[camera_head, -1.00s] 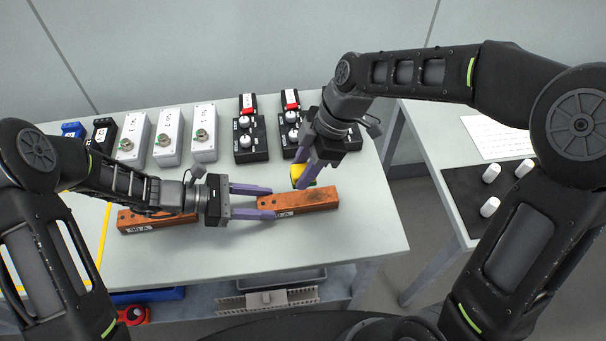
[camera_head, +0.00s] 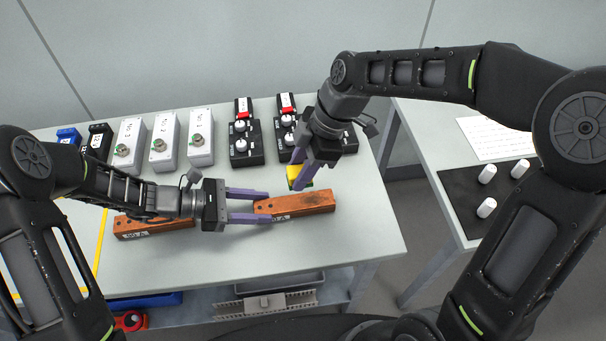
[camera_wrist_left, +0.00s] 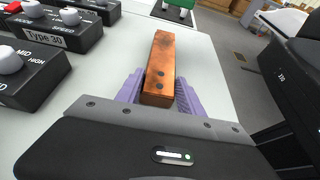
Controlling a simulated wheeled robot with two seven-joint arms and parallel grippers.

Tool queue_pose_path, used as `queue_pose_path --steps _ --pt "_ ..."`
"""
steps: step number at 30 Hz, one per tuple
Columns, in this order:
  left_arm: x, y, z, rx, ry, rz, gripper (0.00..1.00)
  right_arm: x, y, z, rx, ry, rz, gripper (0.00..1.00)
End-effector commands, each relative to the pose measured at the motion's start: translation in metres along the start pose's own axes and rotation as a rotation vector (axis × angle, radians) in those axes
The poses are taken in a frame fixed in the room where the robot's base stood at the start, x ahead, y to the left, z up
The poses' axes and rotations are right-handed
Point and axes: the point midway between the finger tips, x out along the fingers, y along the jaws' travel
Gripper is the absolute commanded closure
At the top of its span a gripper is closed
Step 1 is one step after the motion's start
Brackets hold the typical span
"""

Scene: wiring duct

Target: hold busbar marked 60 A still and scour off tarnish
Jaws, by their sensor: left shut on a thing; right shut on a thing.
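An orange-brown busbar (camera_head: 310,202) lies on the table; its label is partly covered, so I cannot read its rating. My left gripper (camera_head: 262,205) is shut on its left end. In the left wrist view the busbar (camera_wrist_left: 160,62) lies between the purple fingers, with two dark holes near and dark tarnish patches farther along. My right gripper (camera_head: 297,170) is shut on a yellow and green scouring pad (camera_head: 294,175), at the busbar's back edge. I cannot tell whether the pad touches it. A second busbar (camera_head: 180,224) lies left, under my left arm; its label is hard to read.
White boxes (camera_head: 201,140) and black knob boxes (camera_head: 246,150) stand in a row along the back. A side table at right holds a dark mat (camera_head: 460,195) with white cylinders. The table front before the busbars is clear.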

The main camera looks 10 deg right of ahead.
Motion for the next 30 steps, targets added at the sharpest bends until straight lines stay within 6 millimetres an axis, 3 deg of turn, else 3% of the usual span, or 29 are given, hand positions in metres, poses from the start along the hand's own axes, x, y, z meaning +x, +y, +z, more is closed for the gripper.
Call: queue_pose_path --steps 14,30 --pt "0.0 0.0 0.0 0.0 0.0 0.0 1.0 0.006 0.0 0.003 0.0 0.0 -0.002 0.97" --pt "0.0 0.0 0.0 0.0 0.0 0.0 1.0 0.05 -0.001 0.021 0.001 0.0 -0.003 0.97"
